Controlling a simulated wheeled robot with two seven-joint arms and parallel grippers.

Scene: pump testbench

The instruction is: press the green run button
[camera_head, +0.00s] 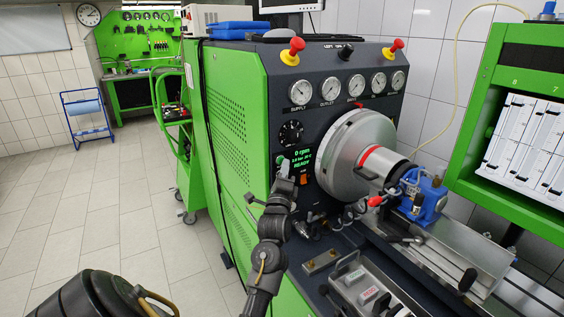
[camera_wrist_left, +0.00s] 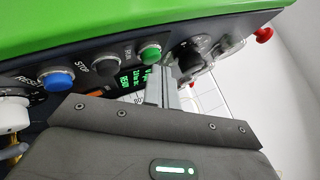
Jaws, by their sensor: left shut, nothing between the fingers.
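The green run button (camera_wrist_left: 149,52) shows clearly in the left wrist view, on the dark control panel just beyond and slightly left of my fingertips. My left gripper (camera_head: 285,167) is shut and empty, with its narrow fingers pointing up at the panel left of the round chuck. It also shows in the left wrist view (camera_wrist_left: 168,82). A gap seems to remain between fingertips and button; contact cannot be told. In the head view the button is largely hidden around my fingertips. My right gripper is not in view.
A black stop button (camera_wrist_left: 106,66) and a blue reset button (camera_wrist_left: 57,80) sit left of the green one. The lit display (camera_head: 301,160) reads 0 rpm and READY. A large metal chuck (camera_head: 345,155) and a blue pump (camera_head: 424,197) stand to the right.

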